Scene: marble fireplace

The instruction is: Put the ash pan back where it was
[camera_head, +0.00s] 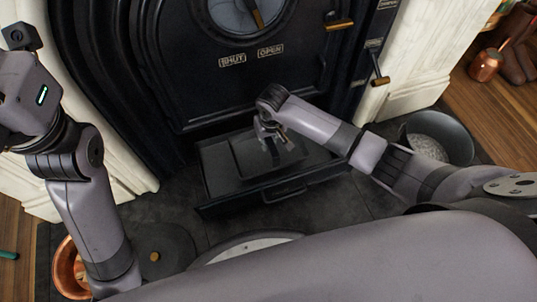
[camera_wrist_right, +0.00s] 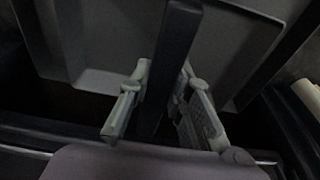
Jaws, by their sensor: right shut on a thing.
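The dark grey ash pan (camera_head: 243,157) is in or just over the open black drawer (camera_head: 222,190) at the foot of the stove; I cannot tell whether it rests on the drawer floor. My right gripper (camera_head: 274,142) reaches down to the pan. In the right wrist view my right gripper (camera_wrist_right: 165,110) has its fingers on both sides of a dark bar, the pan's handle (camera_wrist_right: 172,55), and is shut on it. The pan (camera_wrist_right: 225,50) fills the upper part of that view. My left arm is raised at the left; its fingers are out of view.
The black stove door (camera_head: 250,85) with SHUT and OPEN plates rises behind. A grey bucket (camera_head: 440,130) stands at the right, with a copper vessel (camera_head: 486,66) beyond. A copper bucket (camera_head: 68,270) and a dark round lid (camera_head: 165,245) are at lower left.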

